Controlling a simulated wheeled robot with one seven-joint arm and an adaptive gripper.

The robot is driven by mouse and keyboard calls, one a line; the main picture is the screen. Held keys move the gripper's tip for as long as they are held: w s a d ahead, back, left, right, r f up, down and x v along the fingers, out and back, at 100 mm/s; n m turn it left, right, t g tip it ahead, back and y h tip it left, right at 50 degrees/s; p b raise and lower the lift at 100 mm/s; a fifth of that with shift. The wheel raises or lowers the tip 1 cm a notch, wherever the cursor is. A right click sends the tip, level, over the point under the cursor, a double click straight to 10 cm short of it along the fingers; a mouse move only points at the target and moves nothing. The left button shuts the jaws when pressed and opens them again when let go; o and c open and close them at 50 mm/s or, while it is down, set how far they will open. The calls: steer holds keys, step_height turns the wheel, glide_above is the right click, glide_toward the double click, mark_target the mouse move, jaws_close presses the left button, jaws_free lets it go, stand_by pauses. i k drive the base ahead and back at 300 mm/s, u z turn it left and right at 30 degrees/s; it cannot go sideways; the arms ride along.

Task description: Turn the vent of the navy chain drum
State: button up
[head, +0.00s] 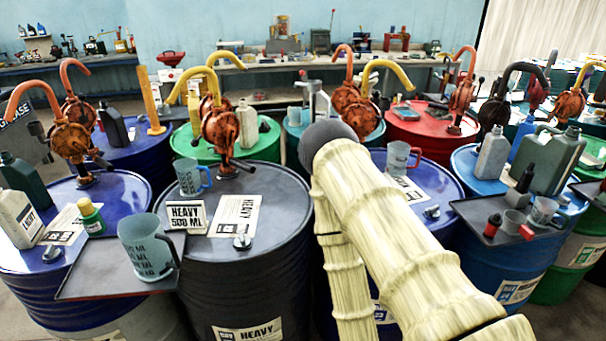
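No label that I can read says chain. A dark navy-blue drum (440,190) stands right of centre, partly hidden behind my pale arm. A small metal vent cap (432,212) sits on its lid, with a clear jug (398,158) and a paper sheet farther back. Another dark blue drum (125,190) stands at the left, with a metal cap (52,253) near its front rim. I cannot tell from labels which one is the chain drum. My arm crosses the centre right; its gripper does not show.
A near-black drum (270,270) labelled HEAVY stands at the front centre, with a cap (242,242). A tray (90,279) with a large jug (147,249) juts out at left. Another tray (476,218) holds small items at right. Curved hand pumps rise from several drums.

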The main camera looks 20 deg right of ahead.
mark_target(434, 210)
steer(key=z, duration=1.2)
